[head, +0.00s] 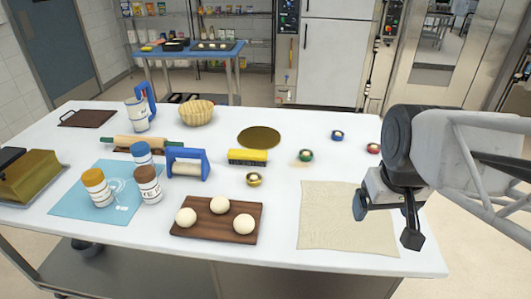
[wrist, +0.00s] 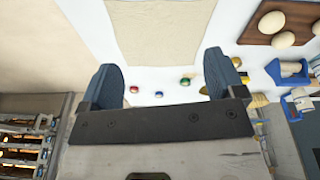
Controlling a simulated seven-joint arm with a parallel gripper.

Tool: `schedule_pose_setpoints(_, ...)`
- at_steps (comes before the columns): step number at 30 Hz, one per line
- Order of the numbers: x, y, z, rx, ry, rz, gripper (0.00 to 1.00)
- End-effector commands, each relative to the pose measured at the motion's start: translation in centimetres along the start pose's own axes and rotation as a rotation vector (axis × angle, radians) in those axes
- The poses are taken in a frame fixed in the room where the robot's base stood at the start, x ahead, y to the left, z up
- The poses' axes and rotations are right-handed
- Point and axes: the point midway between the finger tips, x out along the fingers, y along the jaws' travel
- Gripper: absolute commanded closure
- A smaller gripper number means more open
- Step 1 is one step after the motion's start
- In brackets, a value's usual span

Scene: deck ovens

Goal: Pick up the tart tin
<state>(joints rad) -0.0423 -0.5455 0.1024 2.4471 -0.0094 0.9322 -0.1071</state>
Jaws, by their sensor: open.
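No label marks out a tart tin; several small round cups or tins stand on the white table. A gold one (head: 254,180) sits behind the dough board, a green one (head: 306,155) right of the yellow box, a blue one (head: 337,135) farther back, and a red one (head: 373,148) beside my arm. The wrist view also shows the red (wrist: 133,89), blue (wrist: 159,94) and green (wrist: 185,82) ones, apart from my fingers. My gripper (head: 386,218) is open and empty, above the table at the right edge of the beige cloth; its two fingers also show in the wrist view (wrist: 163,75).
The beige cloth (head: 340,222) lies flat at the front right. A wooden board (head: 214,235) with dough balls, a yellow box (head: 248,157), a blue-handled tool (head: 187,163) and jars (head: 148,185) stand left of it. A flat gold disc (head: 259,137) lies farther back.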

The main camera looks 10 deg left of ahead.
Motion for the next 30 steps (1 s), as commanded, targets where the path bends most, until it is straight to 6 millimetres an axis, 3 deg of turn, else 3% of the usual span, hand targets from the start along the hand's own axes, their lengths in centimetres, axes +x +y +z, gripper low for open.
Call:
schedule_pose_setpoints(14,2.9,-3.9,-11.7,-0.374,-0.053,-0.035,0.12)
schedule_pose_setpoints(30,9.8,-11.4,-23.4,-0.797,-0.104,-0.085,0.12)
